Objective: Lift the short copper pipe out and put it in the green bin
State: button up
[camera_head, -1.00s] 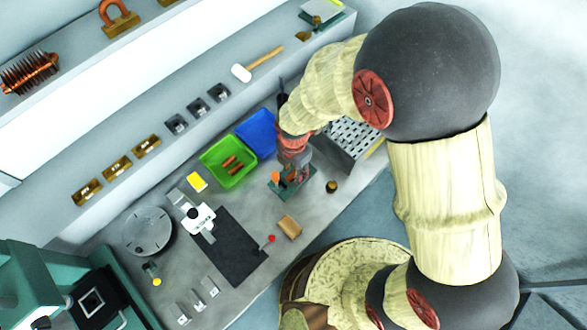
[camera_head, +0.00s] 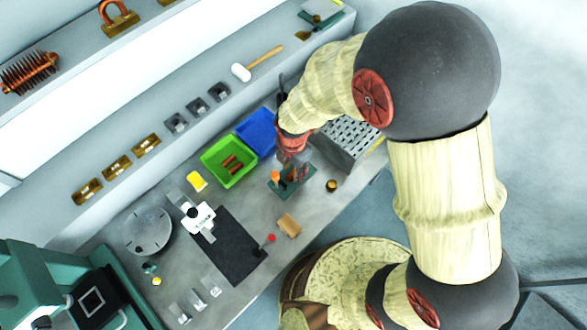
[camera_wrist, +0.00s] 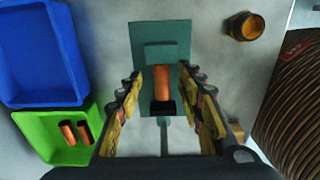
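The short copper pipe (camera_wrist: 162,82) sits in a teal holder (camera_wrist: 141,60) on the bench. In the head view the pipe (camera_head: 275,176) shows as a small orange piece beside my fingers. My gripper (camera_wrist: 162,85) is open, with one finger on each side of the pipe and gaps between. In the head view my gripper (camera_head: 293,167) is over the holder. The green bin (camera_wrist: 30,125) is at the lower left of the wrist view, with two copper pieces inside. It also shows in the head view (camera_head: 212,160), left of my gripper.
A blue bin (camera_wrist: 40,50) adjoins the green bin. A round amber piece (camera_wrist: 246,26) stands right of the holder. A perforated metal box (camera_head: 345,140) is right of my gripper. A wooden block (camera_head: 289,225) and a black mat (camera_head: 235,250) lie in front.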

aim_at(293, 172)
jog(key=shift+s+r+p, duration=0.1)
jog(key=shift+r+p, duration=0.4)
jog(key=shift+r, duration=3.35)
